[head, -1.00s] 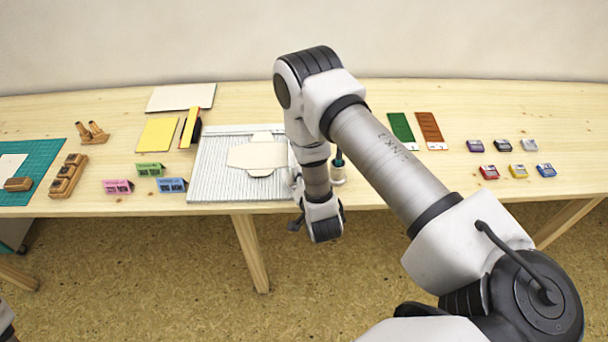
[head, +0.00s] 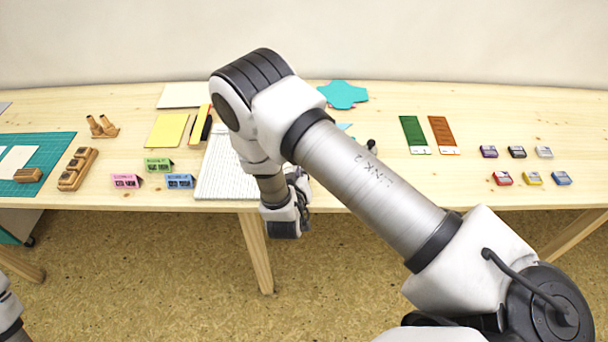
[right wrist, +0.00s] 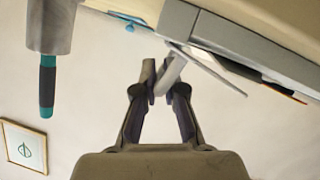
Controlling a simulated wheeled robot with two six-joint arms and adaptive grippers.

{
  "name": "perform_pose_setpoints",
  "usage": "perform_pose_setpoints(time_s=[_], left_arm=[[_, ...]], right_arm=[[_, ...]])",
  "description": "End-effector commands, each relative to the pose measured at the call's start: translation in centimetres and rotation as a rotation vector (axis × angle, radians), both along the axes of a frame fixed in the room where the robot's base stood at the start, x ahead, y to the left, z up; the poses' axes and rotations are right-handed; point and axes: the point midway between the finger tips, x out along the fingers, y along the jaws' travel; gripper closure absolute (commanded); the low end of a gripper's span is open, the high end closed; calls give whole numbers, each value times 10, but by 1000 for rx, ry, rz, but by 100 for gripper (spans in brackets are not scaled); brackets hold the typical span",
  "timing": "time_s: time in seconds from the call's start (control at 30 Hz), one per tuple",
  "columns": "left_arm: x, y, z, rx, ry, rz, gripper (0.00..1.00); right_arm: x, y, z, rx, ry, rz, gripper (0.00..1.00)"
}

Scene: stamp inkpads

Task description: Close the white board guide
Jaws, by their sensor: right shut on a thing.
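The white grooved board (head: 222,172) lies on the table left of centre in the head view. My right arm covers its right part, and the cream card that lay on it is hidden. In the right wrist view the board's grey edge (right wrist: 235,45) is at the top right, with a thin pale guide plate (right wrist: 218,76) sticking out from under it. My right gripper (right wrist: 158,72) is shut, its fingertips together at the near end of this guide. In the head view the right gripper (head: 300,186) is mostly hidden by its arm, at the board's right side. My left gripper is out of view.
A holder with a teal-handled tool (right wrist: 47,85) is close by in the right wrist view. Small coloured signs (head: 158,165) stand left of the board. A teal sheet (head: 343,95) lies behind my arm. Inkpads (head: 517,152) and green and brown strips (head: 414,134) lie right.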

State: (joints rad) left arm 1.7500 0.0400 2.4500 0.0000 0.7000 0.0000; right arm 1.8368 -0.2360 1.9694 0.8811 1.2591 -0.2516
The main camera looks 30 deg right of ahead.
Motion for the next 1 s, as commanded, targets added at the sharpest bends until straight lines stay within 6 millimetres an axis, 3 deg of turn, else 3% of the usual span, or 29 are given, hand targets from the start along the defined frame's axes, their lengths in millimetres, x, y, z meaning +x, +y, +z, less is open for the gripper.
perform_pose_setpoints(time_s=[0.4,0.93,1.0], left_arm=[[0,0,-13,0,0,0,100],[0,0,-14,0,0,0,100],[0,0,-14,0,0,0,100]], right_arm=[[4,6,-3,-180,111,0,100],[4,6,-2,-206,127,0,100],[4,6,-2,-206,127,0,73]])
